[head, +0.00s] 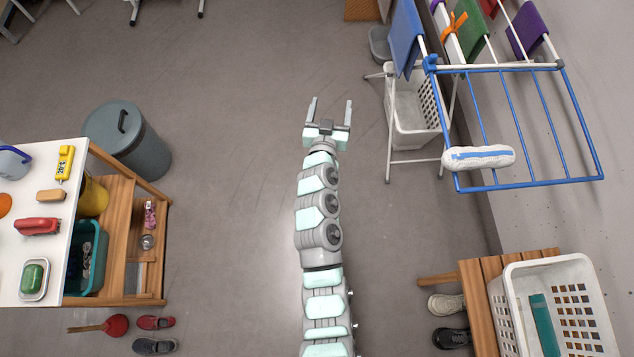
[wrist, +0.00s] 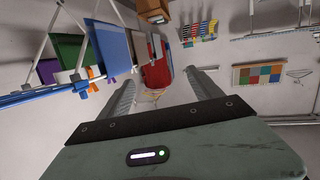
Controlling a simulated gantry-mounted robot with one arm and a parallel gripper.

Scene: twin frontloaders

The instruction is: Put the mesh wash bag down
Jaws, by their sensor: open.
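A white rolled bundle with a blue stripe, which looks like the mesh wash bag (head: 478,158), lies across the near-left corner of the blue drying rack (head: 519,186) in the head view. My gripper (head: 328,108) is open and empty over the floor, well to the left of the rack and apart from the bundle. In the wrist view my gripper (wrist: 162,90) shows both fingers spread with nothing held between them. I cannot make out the bundle in the wrist view.
Coloured cloths, such as the blue one (head: 404,37), hang on the rack. A white basket (head: 412,105) stands under it. A bench at lower right holds another white basket (head: 592,292). A grey bin (head: 130,148) and a white-topped table (head: 22,265) stand left. The middle floor is clear.

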